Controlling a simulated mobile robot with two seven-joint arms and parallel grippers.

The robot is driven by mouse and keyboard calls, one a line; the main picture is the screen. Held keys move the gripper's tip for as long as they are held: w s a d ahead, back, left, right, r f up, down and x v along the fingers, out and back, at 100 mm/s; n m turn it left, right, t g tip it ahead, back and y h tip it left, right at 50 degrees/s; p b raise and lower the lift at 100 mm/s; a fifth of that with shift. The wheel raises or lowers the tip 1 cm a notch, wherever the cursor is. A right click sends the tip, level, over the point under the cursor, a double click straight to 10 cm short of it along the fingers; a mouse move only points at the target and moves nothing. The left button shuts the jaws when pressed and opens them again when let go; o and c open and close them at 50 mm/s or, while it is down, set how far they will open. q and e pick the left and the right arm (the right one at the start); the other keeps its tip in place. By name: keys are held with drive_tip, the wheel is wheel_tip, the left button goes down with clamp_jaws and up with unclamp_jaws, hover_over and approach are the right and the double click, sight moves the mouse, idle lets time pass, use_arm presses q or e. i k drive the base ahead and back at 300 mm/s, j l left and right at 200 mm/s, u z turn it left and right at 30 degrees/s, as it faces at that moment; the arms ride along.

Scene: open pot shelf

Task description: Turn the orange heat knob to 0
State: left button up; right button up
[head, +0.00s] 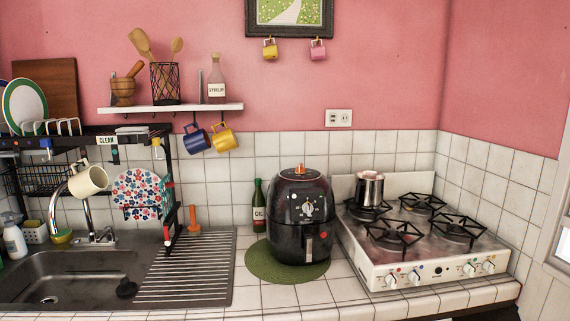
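A black air fryer (288,240) stands on the counter left of the stove. A small orange knob (300,168) sits on its top; any scale around it is too small to read. A white-and-dark dial (308,208) is on the front panel, with tiny marks around it. The white stove (365,270) also has several knobs (470,269) along its front, with small coloured dots between them. I cannot read any setting. Neither of my grippers is in view.
The air fryer stands on a round green mat (262,273), in front of a green oil bottle (258,205). A metal pot (369,188) stands on the stove's back left burner. The sink (75,275) and ribbed drainboard (185,270) lie left. Tiles before the mat are clear.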

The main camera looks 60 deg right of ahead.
sight(300, 169)
drive_tip(key=l+u, duration=0.1)
drive_tip(key=l, duration=0.35)
drive_tip(key=k+l+u, duration=0.15)
drive_tip(key=l, duration=0.3)
drive_tip(key=l+u, duration=0.1)
drive_tip(key=l, duration=0.35)
drive_tip(key=k+l+u, duration=0.1)
drive_tip(key=l, duration=0.35)
